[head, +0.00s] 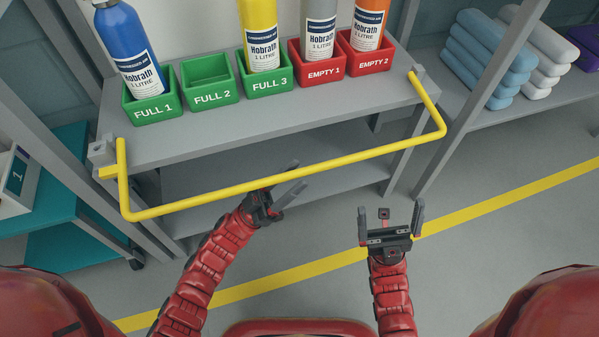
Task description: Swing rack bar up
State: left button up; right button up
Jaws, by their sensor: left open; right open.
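The yellow rack bar (300,175) is a U shape hinged at both ends of the grey shelf (190,145). It hangs out in front of and below the shelf's front edge. My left gripper (293,178) is open just below the middle of the bar, with nothing between its fingers; I cannot tell whether it touches the bar. My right gripper (390,222) is open and empty, below and right of the bar's middle, apart from it.
On the shelf stand green holders (210,82) and red holders (318,68). Blue (133,45), yellow, grey and orange bottles stand in them; FULL 2 is empty. Rolled towels (490,60) lie at right. A teal cart (50,225) stands at left. The floor in front is clear.

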pick_arm(q)
jog(key=shift+x, duration=1.2)
grip_shut()
dwell(0.6)
